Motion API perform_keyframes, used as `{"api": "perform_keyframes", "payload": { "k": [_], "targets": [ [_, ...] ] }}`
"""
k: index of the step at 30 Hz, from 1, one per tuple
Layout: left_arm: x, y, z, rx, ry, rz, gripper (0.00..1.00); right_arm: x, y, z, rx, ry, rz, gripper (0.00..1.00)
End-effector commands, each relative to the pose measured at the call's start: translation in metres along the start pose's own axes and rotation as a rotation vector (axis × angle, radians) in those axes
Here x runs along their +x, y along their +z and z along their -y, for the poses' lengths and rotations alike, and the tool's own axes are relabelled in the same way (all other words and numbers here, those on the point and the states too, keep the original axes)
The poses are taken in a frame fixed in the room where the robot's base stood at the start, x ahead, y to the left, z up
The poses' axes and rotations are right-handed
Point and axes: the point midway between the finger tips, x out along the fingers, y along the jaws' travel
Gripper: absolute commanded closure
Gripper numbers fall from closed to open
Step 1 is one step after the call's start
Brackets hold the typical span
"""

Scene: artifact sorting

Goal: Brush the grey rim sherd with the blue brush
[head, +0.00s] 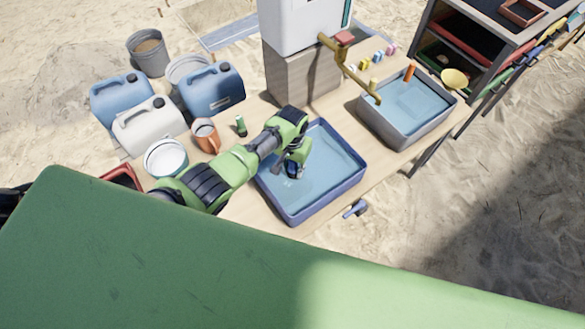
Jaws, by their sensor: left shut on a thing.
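My left gripper (293,170) reaches over the blue-rimmed basin (347,185), with its fingers low, close to the water. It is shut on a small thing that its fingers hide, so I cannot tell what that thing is. A small blue object (355,209) shows at the table's front edge, just outside the basin. It may be the blue brush, but it is too small to be sure. I cannot make out the grey rim sherd anywhere.
A second water basin (402,112) stands at the right, under a yellow tap (347,65). Blue jugs (213,90), a white jug (150,125), an orange mug (206,136) and a small green object (240,126) stand left of the arm. A shelf (470,50) is at the upper right.

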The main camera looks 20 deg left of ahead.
Motion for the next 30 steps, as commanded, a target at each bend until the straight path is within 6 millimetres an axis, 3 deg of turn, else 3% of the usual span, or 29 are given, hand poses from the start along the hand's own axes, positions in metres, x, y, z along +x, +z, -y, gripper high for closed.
{"api": "perform_keyframes", "payload": {
  "k": [4, 24, 30],
  "targets": [
    [-0.017, 0.0, 0.0, 0.0, 0.0, 0.0, 0.94, -0.017, -0.002, 0.0, 0.0, 0.0, 0.0, 0.39],
    [-0.065, -0.001, 0.0, 0.0, 0.001, -0.001, 0.94, -0.019, -0.002, 0.0, 0.0, 0.0, 0.0, 0.39],
    [-0.072, 0.0, 0.0, 0.0, 0.0, 0.001, 0.94, -0.019, -0.002, 0.0, 0.0, 0.0, 0.0, 0.39]
  ]
}}
